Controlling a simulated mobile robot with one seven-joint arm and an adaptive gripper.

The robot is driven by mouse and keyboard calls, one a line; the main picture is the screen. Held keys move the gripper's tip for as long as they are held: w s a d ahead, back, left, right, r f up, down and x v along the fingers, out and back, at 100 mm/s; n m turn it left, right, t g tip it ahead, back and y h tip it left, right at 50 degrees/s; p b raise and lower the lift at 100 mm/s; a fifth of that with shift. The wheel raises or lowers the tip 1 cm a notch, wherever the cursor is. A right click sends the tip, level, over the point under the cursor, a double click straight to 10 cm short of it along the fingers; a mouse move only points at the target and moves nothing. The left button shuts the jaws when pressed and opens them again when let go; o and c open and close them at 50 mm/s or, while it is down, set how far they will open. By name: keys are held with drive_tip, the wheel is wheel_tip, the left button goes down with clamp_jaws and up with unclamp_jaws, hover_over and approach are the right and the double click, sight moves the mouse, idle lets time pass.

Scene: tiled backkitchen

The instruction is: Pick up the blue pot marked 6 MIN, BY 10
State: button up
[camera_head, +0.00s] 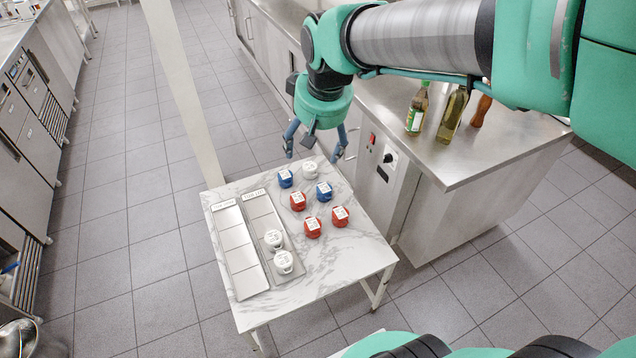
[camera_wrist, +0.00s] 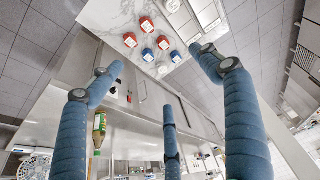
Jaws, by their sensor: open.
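Two blue pots with white labelled lids stand on the marble table (camera_head: 345,258). One blue pot (camera_head: 285,178) is at the far edge, left of a white pot (camera_head: 309,170); the other blue pot (camera_head: 324,191) is nearer and to the right. The wrist view shows them too, at right (camera_wrist: 175,56) and left (camera_wrist: 147,54). The label text is too small to read, so I cannot tell which says 6 MIN, BY 10. My gripper (camera_head: 314,147) is open and empty, above and beyond the table's far edge, with its blue fingers spread. It touches no pot.
Three red pots (camera_head: 298,201) (camera_head: 312,227) (camera_head: 340,216) stand close to the blue ones. Two white pots (camera_head: 273,239) (camera_head: 284,262) stand on the right grey panel (camera_head: 262,212); the left panel (camera_head: 240,255) is empty. A steel counter (camera_head: 480,150) with bottles (camera_head: 417,110) is at right.

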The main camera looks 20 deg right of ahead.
drive_tip(key=w+d+f+g+p, duration=0.1)
drive_tip(key=w+d+f, duration=0.1)
drive_tip(key=w, duration=0.4)
drive_tip(key=w+d+f+p, duration=0.1)
drive_tip(key=w+d+f, duration=0.1)
drive_tip(key=w, duration=0.4)
drive_tip(key=n+g+p, duration=0.1)
drive_tip(key=g+p, duration=0.2)
drive_tip(key=p, duration=0.4)
hover_over(324, 188)
wheel_tip(324, 188, down, 39)
drive_tip(key=shift+w+f, duration=0.15)
drive_tip(key=shift+f, duration=0.2)
drive_tip(key=shift+f+b, duration=0.5)
drive_tip(key=shift+f, duration=3.8)
drive_tip(key=shift+f, duration=0.1)
